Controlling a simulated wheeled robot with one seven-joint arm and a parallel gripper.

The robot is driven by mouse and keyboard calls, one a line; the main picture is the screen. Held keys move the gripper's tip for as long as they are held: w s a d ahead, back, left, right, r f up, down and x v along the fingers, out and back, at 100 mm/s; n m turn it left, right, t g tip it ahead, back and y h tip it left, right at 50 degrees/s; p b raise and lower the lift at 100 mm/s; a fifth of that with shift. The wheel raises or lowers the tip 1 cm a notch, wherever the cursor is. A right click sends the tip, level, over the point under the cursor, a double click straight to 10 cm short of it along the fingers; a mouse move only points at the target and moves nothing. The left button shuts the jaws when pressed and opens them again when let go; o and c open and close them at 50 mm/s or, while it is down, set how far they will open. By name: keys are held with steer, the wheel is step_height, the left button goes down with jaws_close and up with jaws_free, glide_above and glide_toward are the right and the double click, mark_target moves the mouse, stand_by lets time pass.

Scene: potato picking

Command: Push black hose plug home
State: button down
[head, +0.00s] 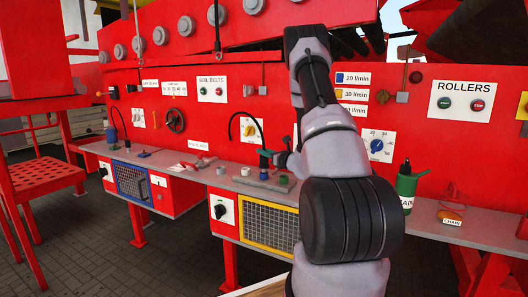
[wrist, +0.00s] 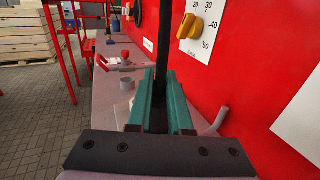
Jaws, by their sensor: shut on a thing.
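In the wrist view my gripper (wrist: 158,84) has its two teal fingers closed around a dark piece at the end of the black hose (wrist: 164,45). The hose rises straight up from between the fingers. The plug itself is mostly hidden by the fingers, and I cannot tell whether it sits in a socket. In the head view my gripper (head: 270,154) is low over the grey shelf, close to the red panel. The black hose (head: 246,117) arcs there from the panel down to the gripper.
The grey shelf (head: 325,206) runs along the red panel. A dial with a yellow knob (wrist: 190,26) is close by on the panel. A grey bent tube (wrist: 216,122) is right of the fingers. A red-handled fitting (wrist: 124,62) lies beyond. A green bottle (head: 407,181) stands farther right.

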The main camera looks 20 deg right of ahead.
steer(key=shift+f, duration=1.2)
steer(key=c, duration=0.8)
jaws_free()
steer(key=shift+o, duration=0.2)
steer(key=v, duration=1)
steer(key=shift+s+d, duration=0.1)
steer(key=shift+s, duration=0.25)
